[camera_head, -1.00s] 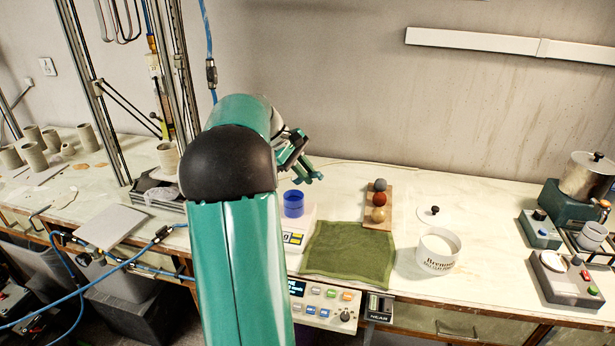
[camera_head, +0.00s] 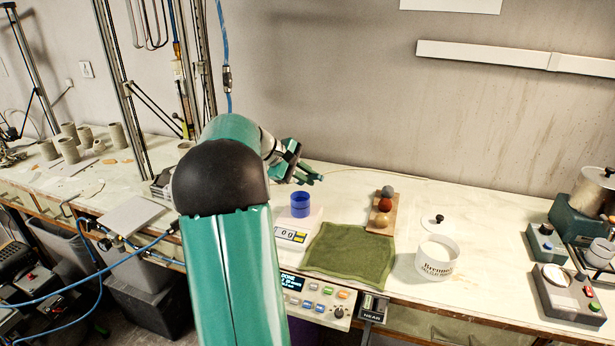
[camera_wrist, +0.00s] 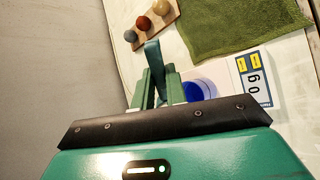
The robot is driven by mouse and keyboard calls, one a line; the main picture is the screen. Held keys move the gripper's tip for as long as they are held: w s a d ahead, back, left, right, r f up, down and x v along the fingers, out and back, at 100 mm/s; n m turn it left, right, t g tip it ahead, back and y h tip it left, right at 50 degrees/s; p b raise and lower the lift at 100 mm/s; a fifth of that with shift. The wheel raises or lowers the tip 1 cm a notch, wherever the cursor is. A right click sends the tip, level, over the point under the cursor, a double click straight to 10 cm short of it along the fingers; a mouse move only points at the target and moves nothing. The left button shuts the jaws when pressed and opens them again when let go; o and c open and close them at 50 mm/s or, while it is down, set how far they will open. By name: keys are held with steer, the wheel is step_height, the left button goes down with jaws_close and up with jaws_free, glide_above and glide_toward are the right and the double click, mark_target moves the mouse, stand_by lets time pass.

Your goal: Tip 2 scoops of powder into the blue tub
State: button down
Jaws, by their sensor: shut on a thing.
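The blue tub (camera_head: 300,204) stands upright on a white scale (camera_head: 291,235) whose display reads 0 g. In the wrist view the tub (camera_wrist: 199,90) is partly hidden behind my gripper's dark front edge. My gripper (camera_head: 310,176) is above and behind the tub, apart from it. In the wrist view my gripper (camera_wrist: 154,88) is shut on a narrow dark teal piece, seemingly the scoop's handle (camera_wrist: 153,56). The scoop's bowl and any powder in it cannot be made out. A white lettered container (camera_head: 437,261) with pale powder stands open at the right.
A green cloth (camera_head: 348,254) lies between scale and container. A wooden board (camera_head: 383,214) with grey, red and tan balls is behind it. A white lid (camera_head: 433,224) with a black knob lies behind the container. A control panel (camera_head: 313,298) is at the bench front.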

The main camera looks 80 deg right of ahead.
steer(key=h, duration=0.2)
steer(key=n+g+h, duration=0.1)
steer(key=h, duration=0.1)
steer(key=n+h, duration=0.1)
steer(key=h, duration=0.1)
steer(key=shift+w+a+f, duration=0.1)
steer(key=shift+w+a, duration=0.05)
steer(key=shift+a, duration=0.15)
steer(key=shift+g, duration=0.3)
